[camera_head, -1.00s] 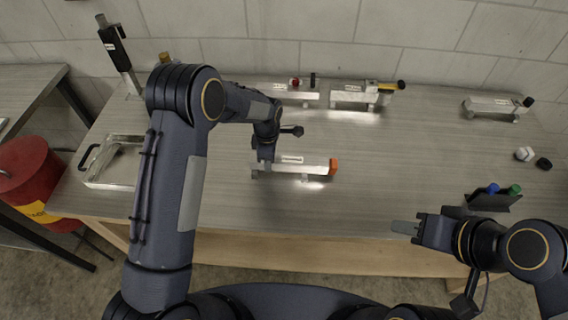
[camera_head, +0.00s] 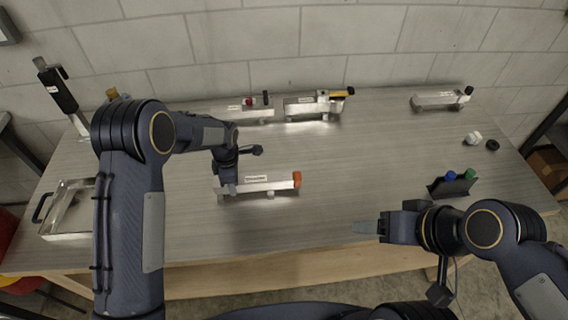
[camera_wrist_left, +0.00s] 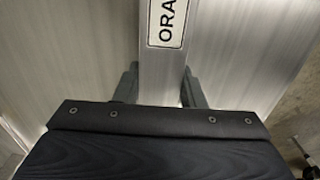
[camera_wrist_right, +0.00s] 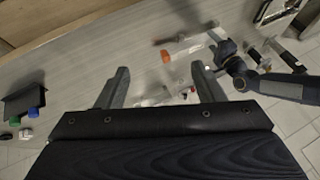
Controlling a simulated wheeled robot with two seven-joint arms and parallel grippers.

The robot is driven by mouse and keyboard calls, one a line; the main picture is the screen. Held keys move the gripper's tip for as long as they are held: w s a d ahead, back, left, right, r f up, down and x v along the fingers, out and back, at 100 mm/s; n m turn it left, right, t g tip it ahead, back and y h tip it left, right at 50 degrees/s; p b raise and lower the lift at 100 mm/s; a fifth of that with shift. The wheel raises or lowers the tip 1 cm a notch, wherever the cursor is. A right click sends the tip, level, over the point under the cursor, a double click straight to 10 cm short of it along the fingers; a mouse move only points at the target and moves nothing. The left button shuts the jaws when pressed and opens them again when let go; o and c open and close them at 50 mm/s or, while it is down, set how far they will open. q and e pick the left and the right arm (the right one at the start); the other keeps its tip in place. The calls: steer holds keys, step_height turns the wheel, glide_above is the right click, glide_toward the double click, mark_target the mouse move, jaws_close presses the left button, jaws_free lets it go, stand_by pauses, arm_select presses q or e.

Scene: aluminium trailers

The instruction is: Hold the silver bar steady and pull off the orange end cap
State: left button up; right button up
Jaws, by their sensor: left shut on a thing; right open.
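The silver bar (camera_head: 262,185) lies near the middle of the table with a white label on it. The orange end cap (camera_head: 297,179) is on the bar's right end. My left gripper (camera_head: 228,188) is shut on the bar's left part. In the left wrist view the fingers stand on both sides of the bar (camera_wrist_left: 165,75), beside a label reading "ORA". My right gripper (camera_head: 362,227) is open and empty near the table's front edge, to the right of the cap and apart from it. In the right wrist view the cap (camera_wrist_right: 166,57) lies beyond its fingers (camera_wrist_right: 162,85).
Silver fixtures (camera_head: 313,106) with coloured knobs stand along the back. A metal tray (camera_head: 68,215) is at the left. A dark holder (camera_head: 452,186) with blue and green caps stands at the right, near a white nut (camera_head: 473,138) and a black ring. The table between cap and holder is clear.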

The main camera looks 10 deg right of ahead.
steer(key=n+g, duration=0.6)
steer(key=n, duration=1.4)
glide_above(300, 175)
steer(key=d, duration=0.4)
step_height(300, 175, down, 15)
steer(key=shift+m+y, duration=0.3)
steer(key=shift+y, duration=0.1)
steer(key=x, duration=1.1)
steer(key=shift+w, duration=0.2)
